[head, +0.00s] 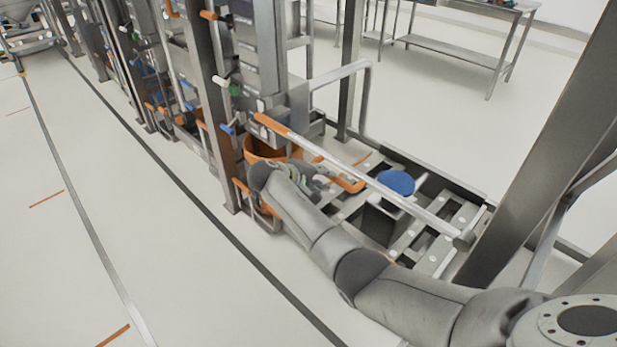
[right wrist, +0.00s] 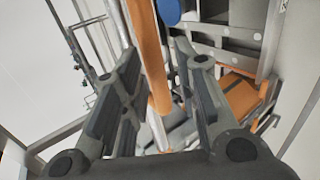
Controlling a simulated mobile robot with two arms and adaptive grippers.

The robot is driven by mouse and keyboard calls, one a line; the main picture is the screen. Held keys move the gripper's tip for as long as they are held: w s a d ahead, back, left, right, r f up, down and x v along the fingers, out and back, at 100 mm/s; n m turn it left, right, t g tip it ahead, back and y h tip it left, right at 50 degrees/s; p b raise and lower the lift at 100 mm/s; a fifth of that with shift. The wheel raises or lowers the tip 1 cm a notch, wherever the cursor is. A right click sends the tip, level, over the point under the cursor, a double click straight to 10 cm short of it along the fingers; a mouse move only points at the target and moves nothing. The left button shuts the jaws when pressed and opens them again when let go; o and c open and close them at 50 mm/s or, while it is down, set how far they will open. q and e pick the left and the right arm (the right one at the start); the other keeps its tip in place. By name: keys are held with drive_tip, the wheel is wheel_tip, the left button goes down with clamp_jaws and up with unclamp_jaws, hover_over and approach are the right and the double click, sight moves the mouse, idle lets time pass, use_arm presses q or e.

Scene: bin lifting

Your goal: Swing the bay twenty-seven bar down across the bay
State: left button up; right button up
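A long silver bar (head: 375,187) with an orange grip (head: 272,127) runs diagonally above a bay with a metal frame. Its right end meets a round joint (head: 465,239) by a thick post; the orange end lies higher, by the bin column. No bay number is readable. My right gripper (head: 305,172) is below the orange grip in the head view, partly hidden by my wrist. In the right wrist view, my right gripper (right wrist: 160,98) is open, and an orange grip (right wrist: 149,55) shows between its fingers, without visible contact. My left gripper is out of view.
An orange bin (head: 265,148) stands behind my right wrist. A blue round pad (head: 396,183) sits in the bay beyond the bar. Upright posts (head: 205,85) and levers line the row at left. The pale floor (head: 130,200) in front is clear.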

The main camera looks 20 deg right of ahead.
drive_tip(key=v, duration=0.7)
drive_tip(key=shift+r, duration=0.15)
drive_tip(key=shift+a, duration=0.1)
idle(0.3)
